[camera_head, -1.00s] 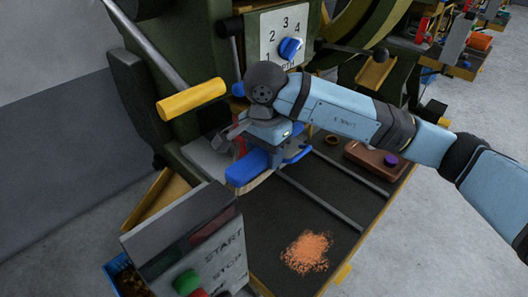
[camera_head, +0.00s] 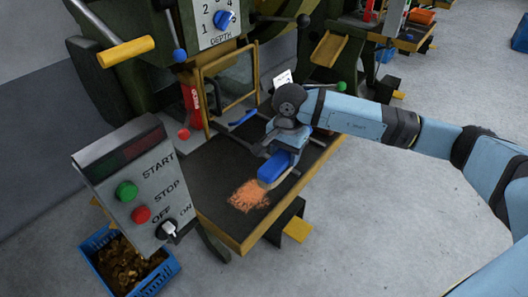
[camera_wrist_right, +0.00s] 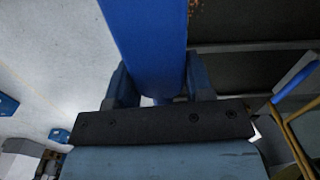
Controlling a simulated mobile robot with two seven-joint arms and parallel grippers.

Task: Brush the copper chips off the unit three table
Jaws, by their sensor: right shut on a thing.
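An orange pile of copper chips (camera_head: 247,196) lies on the dark top of the press table (camera_head: 215,165), toward its front edge. My right gripper (camera_head: 287,146) is shut on the blue handle of a brush (camera_head: 279,163), just to the right of the chips in the head view. The brush head is low at the pile's right edge; I cannot tell if it touches the chips. In the right wrist view the blue handle (camera_wrist_right: 145,35) runs between the fingers of my right gripper (camera_wrist_right: 160,85). My left gripper is not in view.
A control box (camera_head: 140,180) with buttons and a switch stands left of the table. A blue crate of metal scraps (camera_head: 128,265) is on the floor below it. Floor to the right is clear.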

